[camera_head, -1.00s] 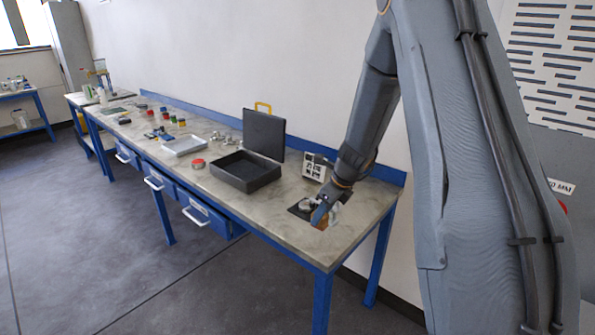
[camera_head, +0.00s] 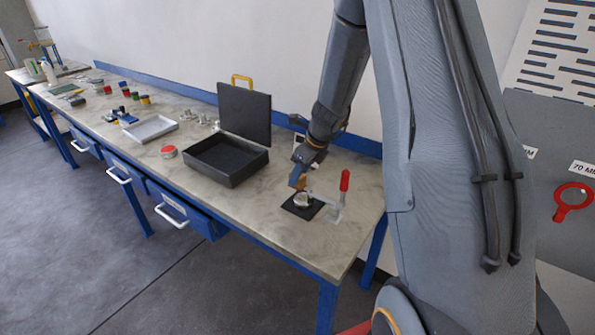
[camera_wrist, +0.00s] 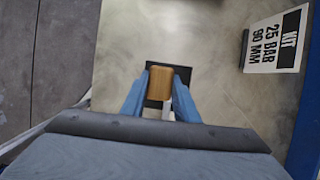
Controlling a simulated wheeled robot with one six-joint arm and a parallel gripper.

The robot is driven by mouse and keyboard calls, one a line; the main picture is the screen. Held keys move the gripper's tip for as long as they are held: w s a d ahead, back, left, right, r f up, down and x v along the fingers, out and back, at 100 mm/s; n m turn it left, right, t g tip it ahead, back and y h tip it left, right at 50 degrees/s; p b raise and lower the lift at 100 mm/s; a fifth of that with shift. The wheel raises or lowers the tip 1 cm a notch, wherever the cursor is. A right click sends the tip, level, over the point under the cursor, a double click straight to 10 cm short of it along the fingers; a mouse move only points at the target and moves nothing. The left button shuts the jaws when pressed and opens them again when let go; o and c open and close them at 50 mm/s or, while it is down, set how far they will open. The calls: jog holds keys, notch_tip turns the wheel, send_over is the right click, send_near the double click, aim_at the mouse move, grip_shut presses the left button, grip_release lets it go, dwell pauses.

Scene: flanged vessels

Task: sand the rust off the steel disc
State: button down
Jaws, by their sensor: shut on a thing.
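The steel disc (camera_head: 303,199) lies on a small black pad (camera_head: 291,206) near the right end of the bench. A toggle clamp with a red handle (camera_head: 344,181) stands just right of it, its handle upright. My gripper (camera_head: 297,181) is shut on a brown block (camera_head: 301,184), at the disc's far left side in the head view. I cannot tell whether the block touches the disc. In the wrist view the block (camera_wrist: 160,82) sits between the blue fingers of my gripper (camera_wrist: 159,98), over the black pad (camera_wrist: 183,74). It hides the disc there, so its rust cannot be judged.
An open black case (camera_head: 226,166) stands left of the pad. Farther left are a red-topped tin (camera_head: 168,152), a grey tray (camera_head: 150,129) and small parts. A sign card (camera_wrist: 277,42) stands near my gripper. The bench front by the pad is clear.

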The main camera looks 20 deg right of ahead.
aim_at(299, 184)
jog(key=shift+f+b, duration=2.8)
jog(key=shift+f, duration=0.1)
jog(key=shift+f+b, duration=0.35)
jog(key=shift+f, duration=0.3)
jog(key=shift+w+d+r, duration=0.1)
jog(key=shift+w+d, duration=0.25)
jog(key=shift+d, duration=0.2)
jog(key=shift+w+d+r, duration=0.1)
jog(key=shift+w+d, duration=0.2)
jog(key=shift+d, duration=0.25)
jog(key=shift+w+d+r, duration=0.1)
jog(key=shift+w+d, duration=0.3)
jog(key=shift+d, duration=0.2)
jog(key=shift+w+b, duration=0.15)
jog(key=shift+b, duration=0.15)
jog(key=s+a, duration=0.2)
jog(key=a, duration=0.1)
jog(key=shift+s+a+p, duration=0.2)
jog(key=shift+p, duration=0.2)
jog(key=shift+s+r+p, duration=0.15)
jog(key=shift+r+p, duration=0.05)
jog(key=shift+p, duration=0.3)
jog(key=shift+d+r+p, duration=0.15)
jog(key=shift+r+p, duration=0.25)
jog(key=shift+r, duration=0.5)
jog(key=shift+r+p, duration=0.35)
notch_tip(299, 184, up, 5)
jog(key=p, duration=0.4)
jog(key=shift+p, duration=0.4)
jog(key=shift+a, duration=0.2)
